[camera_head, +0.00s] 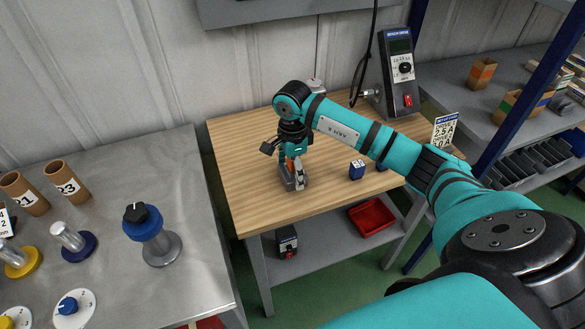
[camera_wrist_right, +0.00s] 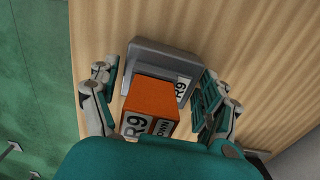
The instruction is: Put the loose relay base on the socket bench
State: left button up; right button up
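A grey base (camera_wrist_right: 165,57) labelled R9 lies on the wooden bench top. It also shows in the head view (camera_head: 287,184), near the bench's front left part. An orange block (camera_wrist_right: 157,102), also marked R9, is at the base, nearer the wrist camera. I cannot tell whether it is seated in the base. My right gripper (camera_wrist_right: 155,92) points down over them, one finger on each side, with visible gaps to the orange block. It looks open. In the head view the right gripper (camera_head: 295,168) partly hides both. My left gripper is not in view.
A small blue block (camera_head: 357,170) stands to the right on the wooden bench (camera_head: 240,150), with another partly behind my arm. A meter box (camera_head: 398,72) stands at the back. A red tray (camera_head: 371,216) is on the lower shelf. A metal table (camera_head: 190,200) with spools is at left.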

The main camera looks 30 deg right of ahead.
jog(key=shift+o, duration=0.9)
jog(key=shift+r, duration=0.25)
notch_tip(320, 180, up, 10)
jog(key=shift+r+b, duration=0.2)
jog(key=shift+b, duration=0.85)
jog(key=shift+r, duration=0.7)
